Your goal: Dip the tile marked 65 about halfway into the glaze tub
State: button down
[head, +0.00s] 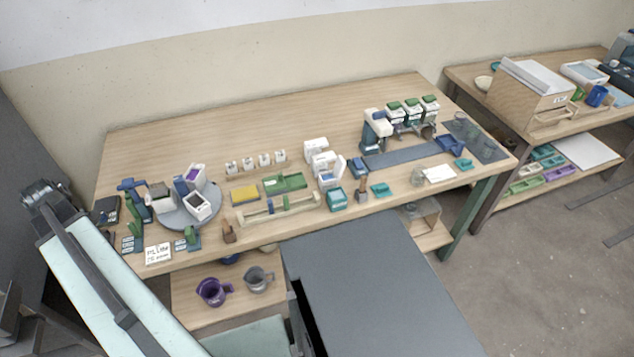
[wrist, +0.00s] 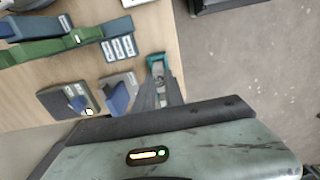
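I cannot make out the number 65 on any piece, so the marked tile is not identified. Several small white labelled pieces, one of them here (head: 248,164), stand in a row on the wooden table. White open containers, one with dark contents (head: 199,206), stand on a grey round turntable (head: 180,218); a teal tub (head: 337,198) stands near the front edge. I cannot tell which is the glaze tub. My gripper (wrist: 158,82) shows as dark fingers in the wrist view, over the table's edge. A teal piece (wrist: 155,60) shows at their tips; whether they grip it is unclear.
A yellow sponge-like block (head: 244,194) and a green block (head: 284,184) lie mid-table. A purple jug (head: 212,291) and a grey jug (head: 258,279) stand on a lower shelf. A coffee-machine-like device (head: 377,130) stands right. The table's back left is clear.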

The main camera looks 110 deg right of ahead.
jog(key=shift+r+p, duration=3.85)
jog(key=shift+f, duration=0.15)
